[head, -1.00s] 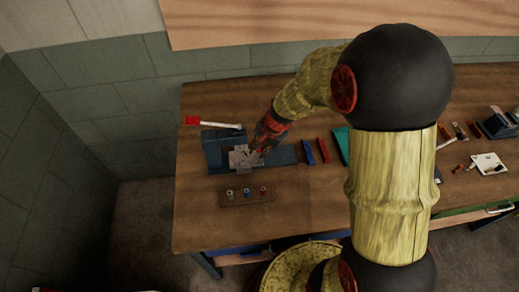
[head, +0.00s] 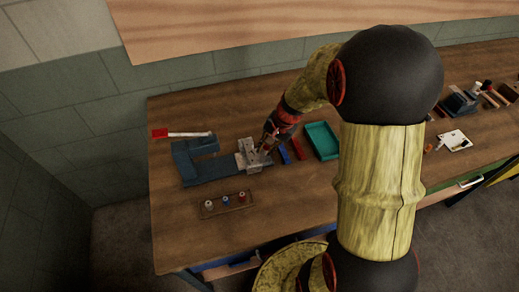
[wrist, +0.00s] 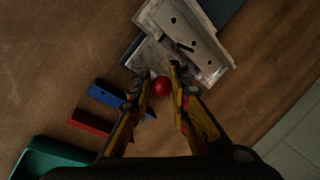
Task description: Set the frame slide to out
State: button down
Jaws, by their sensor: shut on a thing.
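The frame slide is a pale grey metal piece (head: 250,157) at the right end of a blue fixture (head: 190,168) on the bench. In the wrist view the slide (wrist: 185,38) lies just beyond the fingers, with dark holes in its plate. A round red knob (wrist: 161,87) sits at its near side. My gripper (wrist: 163,77) has its two fingers closed around the knob, one on each side. In the head view my gripper (head: 268,143) is at the slide's right side, and the knob is mostly hidden there.
Blue (head: 284,155) and red (head: 298,148) bars and a green tray (head: 321,140) lie right of the slide. A wooden block with small pegs (head: 226,204) sits in front. A red-headed hammer (head: 180,134) lies behind the fixture.

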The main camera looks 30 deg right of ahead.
jog(key=shift+d, duration=0.15)
jog(key=c, duration=1.9)
grip_release()
jog(key=shift+d, duration=0.2)
jog(key=shift+a, duration=0.1)
jog(key=v, duration=1.2)
jog(key=s+a+r+n+t+h, duration=0.1)
jog(key=s+a+r+n, duration=0.4)
jog(key=s+a+r, duration=0.1)
jog(key=s+a+r+n+t+h, duration=0.1)
jog(key=s+a+r+n, duration=0.4)
jog(key=s+a, duration=0.3)
jog(key=s+n, duration=0.1)
jog(key=s, duration=0.1)
jog(key=shift+s+a+r+t, duration=0.25)
jog(key=shift+s+r+t, duration=0.05)
jog(key=shift+s+r, duration=0.1)
